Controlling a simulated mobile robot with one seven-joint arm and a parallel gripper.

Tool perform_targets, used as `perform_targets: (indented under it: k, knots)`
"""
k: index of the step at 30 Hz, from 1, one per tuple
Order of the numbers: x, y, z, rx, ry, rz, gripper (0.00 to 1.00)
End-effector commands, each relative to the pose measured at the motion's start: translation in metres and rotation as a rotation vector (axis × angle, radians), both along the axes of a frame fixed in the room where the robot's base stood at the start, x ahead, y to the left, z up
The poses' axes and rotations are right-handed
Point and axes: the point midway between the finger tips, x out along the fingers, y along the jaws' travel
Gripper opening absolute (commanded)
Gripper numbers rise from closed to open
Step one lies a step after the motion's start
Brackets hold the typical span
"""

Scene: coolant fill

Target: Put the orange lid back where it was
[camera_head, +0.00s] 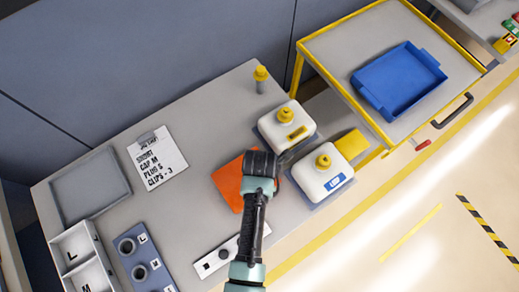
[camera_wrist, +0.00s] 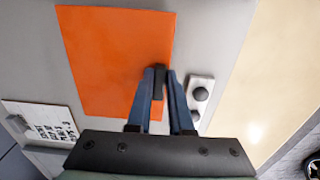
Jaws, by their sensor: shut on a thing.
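The orange lid (camera_head: 229,181) is a flat orange panel above or on the grey bench, partly hidden by my arm in the head view. In the wrist view the orange lid (camera_wrist: 112,60) fills the upper left and middle. My gripper (camera_wrist: 160,75) is shut on a small dark piece at the lid's right edge, which looks like its handle. In the head view my gripper (camera_head: 262,163) points down over the lid's right side, and its fingertips are hidden. I cannot tell whether the lid touches the bench.
Two white jugs with yellow caps (camera_head: 287,126) (camera_head: 322,178) stand just right of my gripper. A yellow-topped post (camera_head: 261,82) is behind them. A pale plate with dark knobs (camera_head: 211,262) lies in front. A note sheet (camera_head: 157,162) and grey tray (camera_head: 66,190) are left.

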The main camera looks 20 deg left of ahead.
Motion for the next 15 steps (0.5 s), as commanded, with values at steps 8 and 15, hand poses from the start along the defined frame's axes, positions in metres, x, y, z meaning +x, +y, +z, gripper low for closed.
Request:
perform_targets:
  k: [8,15]
  knots:
    - [0.0005,0.0001,-0.0054,0.0,-0.001,0.0,0.0]
    - [0.0001,0.0,-0.0054,0.0,0.0,0.0,0.49]
